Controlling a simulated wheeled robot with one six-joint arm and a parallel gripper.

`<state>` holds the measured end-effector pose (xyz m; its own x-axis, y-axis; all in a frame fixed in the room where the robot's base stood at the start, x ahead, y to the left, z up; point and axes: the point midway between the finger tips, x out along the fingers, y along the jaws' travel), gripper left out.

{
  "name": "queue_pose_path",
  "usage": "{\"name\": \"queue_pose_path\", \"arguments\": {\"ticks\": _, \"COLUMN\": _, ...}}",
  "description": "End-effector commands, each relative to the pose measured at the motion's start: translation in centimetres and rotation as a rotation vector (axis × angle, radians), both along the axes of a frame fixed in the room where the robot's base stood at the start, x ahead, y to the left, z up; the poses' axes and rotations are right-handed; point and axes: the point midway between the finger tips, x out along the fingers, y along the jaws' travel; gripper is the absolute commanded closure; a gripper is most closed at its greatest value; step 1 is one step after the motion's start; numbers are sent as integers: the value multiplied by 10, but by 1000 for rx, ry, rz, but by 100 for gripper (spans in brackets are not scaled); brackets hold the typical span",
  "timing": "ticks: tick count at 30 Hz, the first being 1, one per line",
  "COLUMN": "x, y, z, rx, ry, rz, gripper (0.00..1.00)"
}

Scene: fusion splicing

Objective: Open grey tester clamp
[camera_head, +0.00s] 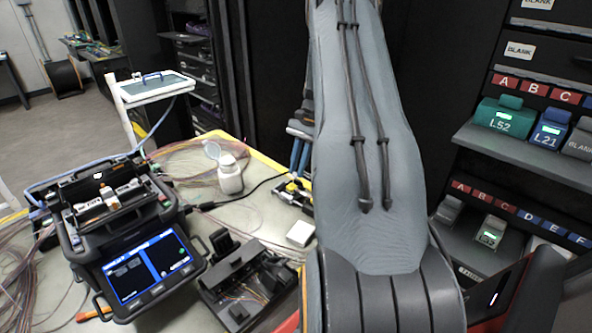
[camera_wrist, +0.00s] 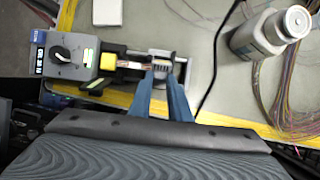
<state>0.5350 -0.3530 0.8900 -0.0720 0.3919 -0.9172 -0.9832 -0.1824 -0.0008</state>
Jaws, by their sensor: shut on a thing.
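In the head view my gripper (camera_head: 299,172) points down behind my arm, over the partly hidden tester (camera_head: 291,193).
A white bottle (camera_wrist: 270,33) stands right of the clamp, near loose fibres (camera_wrist: 290,115). A black cable runs between. The fusion splicer (camera_head: 125,230) and a black tray (camera_head: 245,282) are on the bench. A shelf rack (camera_head: 530,155) stands at right. Yellow tape marks the bench edge.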

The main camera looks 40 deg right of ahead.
Motion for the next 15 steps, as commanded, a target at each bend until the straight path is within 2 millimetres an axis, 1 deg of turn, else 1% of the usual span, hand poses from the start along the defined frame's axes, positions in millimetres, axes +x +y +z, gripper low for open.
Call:
{"name": "queue_pose_path", "arguments": {"ticks": 14, "x": 0, "y": -2, "z": 0, "rx": 11, "ry": 2, "rz": -1, "gripper": 100}}
{"name": "queue_pose_path", "arguments": {"ticks": 15, "x": 0, "y": -2, "z": 0, "rx": 11, "ry": 2, "rz": -1, "gripper": 78}}
